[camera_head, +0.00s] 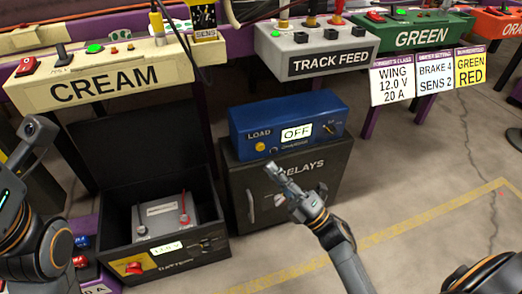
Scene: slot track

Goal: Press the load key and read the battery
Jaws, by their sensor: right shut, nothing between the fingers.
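A blue tester box (315,113) with a yellow round key (261,146) under the word LOAD and a white display (297,132) reading OFF stands on the dark relay cabinet. The battery (167,217), grey with red and dark clamps on its top, sits in an open black box (160,258). A small white display (166,248) on that box's front has a reading too small to make out surely. My right gripper (277,172) is shut and empty, just below and in front of the tester, apart from the key. My left arm is at the left edge; its gripper's fingers are not clear.
The dark relay cabinet (237,198) stands right of the battery box. The cream panel (104,86), TRACK FEED panel (318,62) and green panel (420,40) line the back. Class cards (393,84) hang at right. Floor at right is clear.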

